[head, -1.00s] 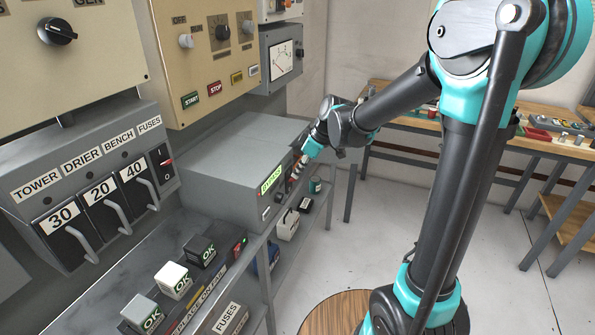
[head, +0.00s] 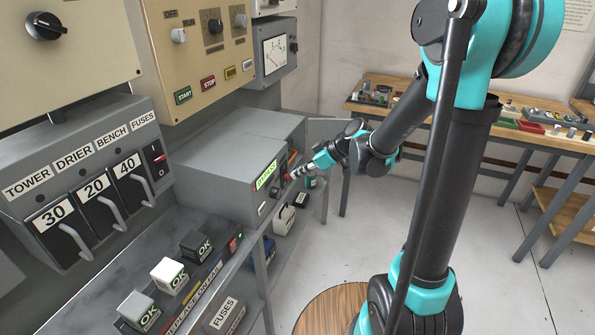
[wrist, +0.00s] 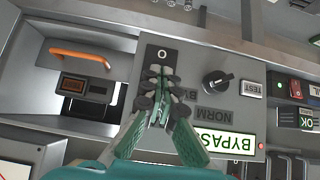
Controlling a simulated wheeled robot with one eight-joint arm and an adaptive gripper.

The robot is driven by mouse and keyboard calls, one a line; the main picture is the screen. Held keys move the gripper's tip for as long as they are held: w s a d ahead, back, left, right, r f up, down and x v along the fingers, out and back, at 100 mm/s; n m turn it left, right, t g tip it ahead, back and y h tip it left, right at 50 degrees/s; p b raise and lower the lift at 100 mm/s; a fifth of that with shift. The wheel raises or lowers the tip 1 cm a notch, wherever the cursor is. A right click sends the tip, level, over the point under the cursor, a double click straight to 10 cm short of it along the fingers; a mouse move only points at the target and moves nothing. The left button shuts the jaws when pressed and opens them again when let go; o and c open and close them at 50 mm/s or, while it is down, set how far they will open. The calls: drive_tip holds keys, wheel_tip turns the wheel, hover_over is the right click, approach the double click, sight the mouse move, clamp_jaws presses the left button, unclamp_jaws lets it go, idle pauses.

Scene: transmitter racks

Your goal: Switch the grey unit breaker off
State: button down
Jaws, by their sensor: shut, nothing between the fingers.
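The grey unit (head: 225,160) is a box on the bench with a lit green BYPASS label (head: 266,174), which also shows upside down in the wrist view (wrist: 222,142). Its breaker (wrist: 163,52) is a black plate with a white "O" on the front face, left of a black rotary knob (wrist: 217,82) in the wrist view. My gripper (wrist: 163,72) is shut and empty, its fingertips in front of the breaker and covering its lower part. Contact and the lever position cannot be told. In the head view my gripper (head: 290,176) is at the unit's front face.
An orange handle (wrist: 82,54) lies beside the breaker in the wrist view. A TEST button (wrist: 252,88) is beyond the knob. Blocks marked OK (head: 169,276) stand on the near shelf. The floor right of the bench is open.

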drive_tip(key=shift+d+f, duration=0.2)
drive_tip(key=shift+f, duration=0.35)
drive_tip(key=shift+a, duration=0.1)
drive_tip(key=shift+w+a+r, duration=0.15)
drive_tip(key=shift+a+r, duration=0.25)
drive_tip(key=shift+a, duration=0.15)
idle(0.5)
